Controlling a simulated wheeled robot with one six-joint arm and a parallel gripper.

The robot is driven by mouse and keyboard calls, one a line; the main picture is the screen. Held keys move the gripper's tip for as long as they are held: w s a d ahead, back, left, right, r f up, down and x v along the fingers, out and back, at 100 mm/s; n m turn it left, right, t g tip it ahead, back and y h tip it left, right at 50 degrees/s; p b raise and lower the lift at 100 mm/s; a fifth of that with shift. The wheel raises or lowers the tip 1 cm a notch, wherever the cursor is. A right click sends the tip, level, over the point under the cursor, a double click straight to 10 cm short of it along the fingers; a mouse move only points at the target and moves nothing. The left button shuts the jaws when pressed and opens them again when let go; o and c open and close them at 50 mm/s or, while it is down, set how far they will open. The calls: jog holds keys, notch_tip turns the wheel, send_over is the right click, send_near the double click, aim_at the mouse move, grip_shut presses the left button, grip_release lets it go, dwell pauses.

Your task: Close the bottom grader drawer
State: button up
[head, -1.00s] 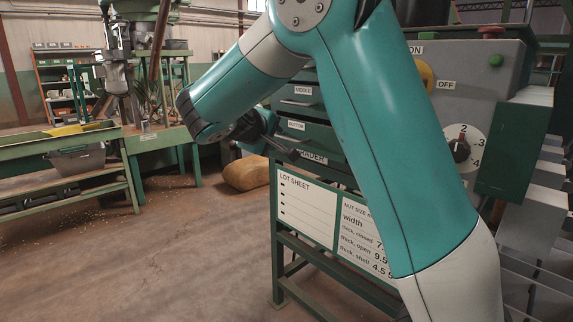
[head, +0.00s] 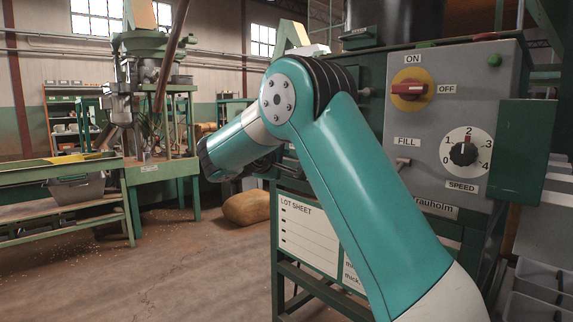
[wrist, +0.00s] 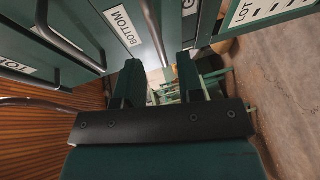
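The bottom grader drawer (wrist: 112,38) shows in the wrist view as a green front with a BOTTOM label (wrist: 122,27) and a long dark bar handle (wrist: 154,32). My gripper (wrist: 160,88) is open, its two dark fingers apart with nothing between them. The fingertips are close to the drawer front, near the lower end of the handle; I cannot tell whether they touch. In the head view my gripper (head: 266,165) is partly hidden, and my arm covers the drawer fronts. How far the drawer stands out is not clear.
Another green drawer front with a handle (wrist: 62,42) lies left of the bottom one in the wrist view. A lot sheet (head: 306,233) is below the drawers. The grey control box (head: 450,120) stands at right. Open floor (head: 170,260) lies to the left.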

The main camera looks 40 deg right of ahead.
aim_at(287, 159)
jog(key=shift+x, duration=2.15)
grip_shut()
